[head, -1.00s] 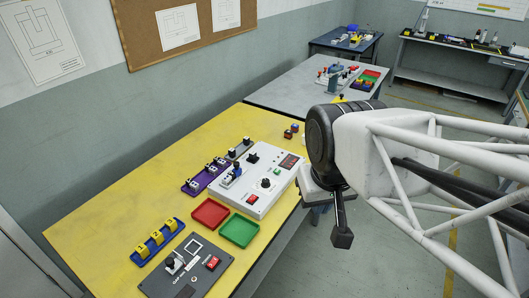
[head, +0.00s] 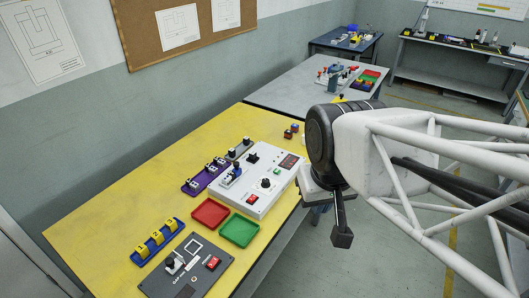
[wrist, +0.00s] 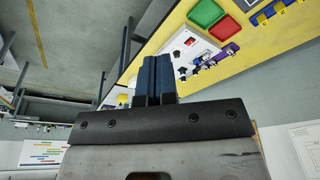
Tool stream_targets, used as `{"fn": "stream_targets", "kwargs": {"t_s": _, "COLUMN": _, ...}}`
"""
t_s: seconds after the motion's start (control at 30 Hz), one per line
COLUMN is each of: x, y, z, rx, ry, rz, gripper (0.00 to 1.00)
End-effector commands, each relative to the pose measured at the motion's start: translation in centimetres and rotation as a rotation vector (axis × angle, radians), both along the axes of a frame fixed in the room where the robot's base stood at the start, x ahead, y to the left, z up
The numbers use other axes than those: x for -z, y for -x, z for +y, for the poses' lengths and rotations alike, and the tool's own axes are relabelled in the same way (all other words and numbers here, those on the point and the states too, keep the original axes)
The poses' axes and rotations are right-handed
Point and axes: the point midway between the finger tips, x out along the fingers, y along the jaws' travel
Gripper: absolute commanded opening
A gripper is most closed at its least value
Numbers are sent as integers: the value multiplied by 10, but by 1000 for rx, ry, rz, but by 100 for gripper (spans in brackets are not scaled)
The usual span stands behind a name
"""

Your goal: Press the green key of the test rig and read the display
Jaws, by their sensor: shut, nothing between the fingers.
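The test rig (head: 228,207) is a white box on the yellow table in the head view. A small green key (head: 277,171) sits near its far right end, and a dark display (head: 289,161) with reddish marks lies just beyond it. A black knob and a red switch (head: 252,199) are also on its top. My gripper (wrist: 155,58) shows in the wrist view with its two blue fingers together, empty. It is off the table's right side, apart from the rig. The rig (wrist: 178,50) shows partly beyond the fingertips there; its display cannot be read.
A red tray (head: 210,213) and a green tray (head: 239,230) lie in front of the rig. A purple rack (head: 205,178) stands left of it. A dark grey panel (head: 185,270) and a blue rack with yellow blocks (head: 157,241) are nearer. The table's left part is clear.

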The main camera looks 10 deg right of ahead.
Motion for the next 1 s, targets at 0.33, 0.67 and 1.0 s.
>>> {"fn": "stream_targets", "kwargs": {"t_s": 0.33, "x": 0, "y": -26, "z": -11, "rx": -16, "ry": 54, "rz": -33, "gripper": 0}}
{"fn": "stream_targets", "kwargs": {"t_s": 0.67, "x": 2, "y": -88, "z": -33, "rx": -72, "ry": 170, "rz": -114, "gripper": 0}}
{"fn": "stream_targets", "kwargs": {"t_s": 1.0, "x": 8, "y": -157, "z": -53, "rx": -166, "ry": 284, "rz": -204, "gripper": 0}}
